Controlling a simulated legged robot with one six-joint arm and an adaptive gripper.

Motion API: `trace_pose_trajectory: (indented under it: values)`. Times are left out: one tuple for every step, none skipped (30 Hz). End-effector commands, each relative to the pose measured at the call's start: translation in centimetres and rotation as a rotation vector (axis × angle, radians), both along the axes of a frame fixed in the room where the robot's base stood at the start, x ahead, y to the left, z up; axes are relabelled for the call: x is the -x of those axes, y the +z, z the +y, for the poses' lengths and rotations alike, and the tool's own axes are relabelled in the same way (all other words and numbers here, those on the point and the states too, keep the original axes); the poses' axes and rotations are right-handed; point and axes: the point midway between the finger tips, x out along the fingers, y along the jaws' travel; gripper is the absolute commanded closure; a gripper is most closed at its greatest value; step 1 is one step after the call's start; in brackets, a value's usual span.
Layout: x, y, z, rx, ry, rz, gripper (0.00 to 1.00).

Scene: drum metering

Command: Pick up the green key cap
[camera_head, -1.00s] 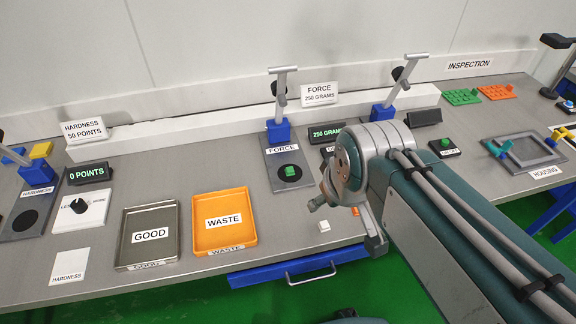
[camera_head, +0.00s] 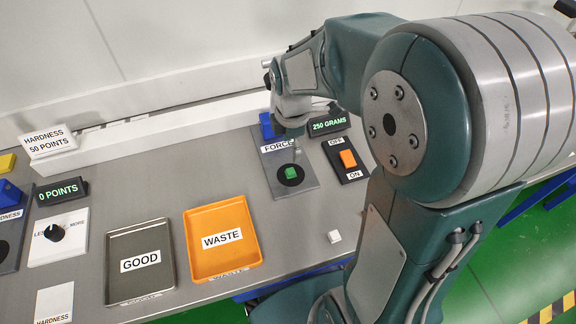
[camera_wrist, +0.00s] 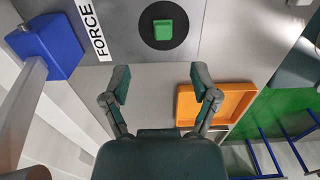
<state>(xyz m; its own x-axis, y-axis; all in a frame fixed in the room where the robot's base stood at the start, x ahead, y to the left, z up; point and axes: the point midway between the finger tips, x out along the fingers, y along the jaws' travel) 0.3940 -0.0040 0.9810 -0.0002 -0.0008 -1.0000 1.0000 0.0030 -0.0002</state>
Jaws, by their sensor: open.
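The green key cap (camera_head: 291,173) sits on the black round pad of the grey FORCE plate (camera_head: 306,187). In the wrist view the green key cap (camera_wrist: 163,29) lies ahead of the fingertips, on the dark disc, with clear space between it and the fingers. My gripper (camera_wrist: 162,80) is open and empty, its two fingers spread apart. In the head view my arm reaches over the back of the FORCE station, and the fingers are hard to make out there.
A blue block (camera_wrist: 50,45) with a post stands close to the left in the wrist view. The orange WASTE tray (camera_head: 244,259) and grey GOOD tray (camera_head: 112,278) lie to the left. An orange switch (camera_head: 348,158) and a white cap (camera_head: 335,236) are nearby.

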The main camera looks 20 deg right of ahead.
Motion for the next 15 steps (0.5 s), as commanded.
trace_pose_trajectory:
  values:
    - [0.1, -1.0, 0.0, 0.000, 0.000, 0.007, 0.23]
    - [0.1, -1.5, 0.0, 0.000, -0.001, 0.006, 0.23]
    - [0.1, -2.1, 0.0, 0.000, -0.001, 0.005, 0.23]
    - [0.1, -2.5, 0.0, 0.000, -0.001, 0.005, 0.23]
    - [0.1, -2.8, 0.0, 0.000, -0.001, 0.005, 0.23]
    - [0.1, -3.1, 0.0, 0.000, -0.001, 0.003, 0.23]
    - [0.1, -3.3, 0.0, 0.000, -0.002, 0.002, 0.23]
    - [0.1, -3.5, 0.0, 0.000, -0.002, 0.003, 0.23]
    - [0.1, -3.8, 0.1, 0.000, -0.002, 0.003, 0.23]
    - [0.1, -4.1, 0.1, 0.000, -0.002, 0.003, 0.23]
    - [0.2, -4.5, 0.2, 0.000, -0.002, 0.004, 0.23]
    - [0.3, -5.1, 0.2, 0.000, -0.002, 0.005, 0.23]
    - [0.3, -5.6, 0.3, 0.000, -0.002, 0.005, 0.23]
    - [0.4, -6.1, 0.4, 0.000, -0.002, 0.006, 0.23]
    - [0.4, -6.7, 0.4, 0.000, -0.002, 0.005, 0.23]
